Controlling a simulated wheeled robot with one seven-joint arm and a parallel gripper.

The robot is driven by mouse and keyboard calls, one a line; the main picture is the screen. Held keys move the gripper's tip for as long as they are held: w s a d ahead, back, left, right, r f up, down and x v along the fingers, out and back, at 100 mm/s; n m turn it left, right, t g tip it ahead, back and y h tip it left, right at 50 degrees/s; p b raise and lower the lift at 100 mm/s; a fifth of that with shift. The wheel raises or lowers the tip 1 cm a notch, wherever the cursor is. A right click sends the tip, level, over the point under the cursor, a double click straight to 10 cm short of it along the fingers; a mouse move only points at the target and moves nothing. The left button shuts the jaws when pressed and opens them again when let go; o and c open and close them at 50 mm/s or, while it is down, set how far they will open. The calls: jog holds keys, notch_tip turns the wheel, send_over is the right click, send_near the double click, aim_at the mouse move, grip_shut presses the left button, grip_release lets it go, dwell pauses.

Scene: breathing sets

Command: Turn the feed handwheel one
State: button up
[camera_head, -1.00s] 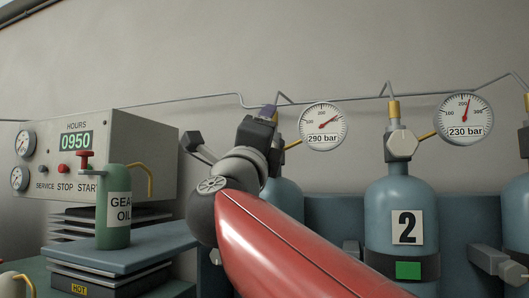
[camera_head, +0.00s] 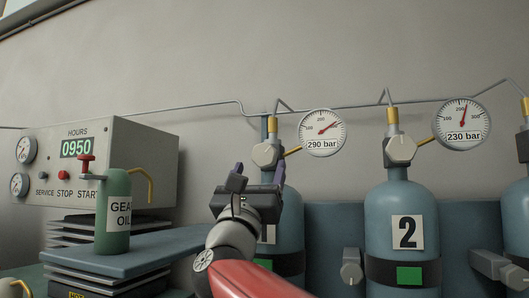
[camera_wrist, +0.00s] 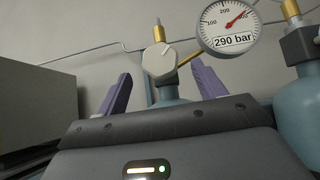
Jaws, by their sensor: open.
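Feed handwheel one is the pale grey, many-sided knob (camera_head: 267,153) on the brass-topped valve of the left blue cylinder (camera_head: 290,205). A pale line marks its face in the wrist view (camera_wrist: 158,60). My gripper (camera_head: 257,174) is open and empty, pointing up below the handwheel in the head view. In the wrist view its two purple fingers (camera_wrist: 162,75) stand apart, with the handwheel between and beyond them. No contact shows. My gripper hides much of the left cylinder's body and number plate. The left gauge (camera_head: 322,132) reads 290 bar.
Cylinder 2 (camera_head: 403,215) stands to the right with its own handwheel (camera_head: 400,150) and a 230 bar gauge (camera_head: 462,124). A control box (camera_head: 145,155) and a green gear oil bottle (camera_head: 116,215) stand left. Thin pipes run along the wall above.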

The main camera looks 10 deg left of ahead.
aim_at(263, 160)
jog(key=p+x, duration=0.2)
jog(key=x, duration=0.4)
jog(key=c, duration=1)
jog(key=shift+o, duration=0.2)
jog(key=shift+s+f+n+y+b, duration=0.1)
jog(key=shift+n+y+b, duration=0.2)
jog(key=shift+n+y, duration=0.45)
